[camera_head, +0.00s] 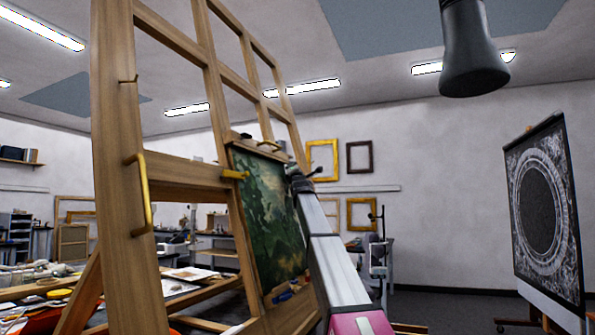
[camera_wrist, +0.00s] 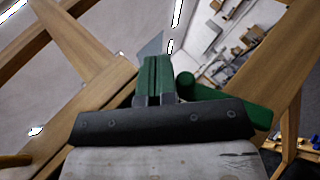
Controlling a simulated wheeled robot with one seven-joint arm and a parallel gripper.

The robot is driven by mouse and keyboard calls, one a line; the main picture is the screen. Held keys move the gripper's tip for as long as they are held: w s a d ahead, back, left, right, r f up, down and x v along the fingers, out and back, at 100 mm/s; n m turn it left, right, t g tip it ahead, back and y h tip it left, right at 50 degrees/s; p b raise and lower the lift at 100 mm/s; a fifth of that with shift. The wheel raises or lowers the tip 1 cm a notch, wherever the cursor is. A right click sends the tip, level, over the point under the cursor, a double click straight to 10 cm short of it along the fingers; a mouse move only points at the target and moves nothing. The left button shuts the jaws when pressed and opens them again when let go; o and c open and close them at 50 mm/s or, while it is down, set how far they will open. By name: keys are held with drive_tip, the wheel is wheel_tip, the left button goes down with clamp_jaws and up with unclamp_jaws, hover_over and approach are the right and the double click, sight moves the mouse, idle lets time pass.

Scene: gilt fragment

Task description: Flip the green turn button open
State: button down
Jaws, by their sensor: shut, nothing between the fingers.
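The green turn button (camera_wrist: 228,100) shows in the wrist view as a green bar with a rounded knob at its left end. It slants down to the right, and its lower edge is partly hidden behind the dark bar of my gripper. My gripper (camera_wrist: 155,65) has its green fingers together, with nothing between them. They stand just left of the button's knob; I cannot tell whether they touch it. In the head view my arm reaches up to the right edge of the wooden easel (camera_head: 188,171), and I cannot make out the green button there.
A dark green painting (camera_head: 268,212) stands on the easel, with a yellow catch (camera_head: 235,174) at its upper left. A yellow handle (camera_head: 144,195) is on the near upright. A round ornate panel (camera_head: 545,205) stands at the right. Cluttered tables lie at the lower left.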

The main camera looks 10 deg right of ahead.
drive_tip(key=shift+w+d, duration=0.1)
drive_tip(key=shift+d, duration=0.05)
idle(0.3)
drive_tip(key=a+v, duration=0.1)
drive_tip(key=v, duration=0.9)
drive_tip(key=shift+s+d+f, duration=0.3)
drive_tip(key=shift+d, duration=0.2)
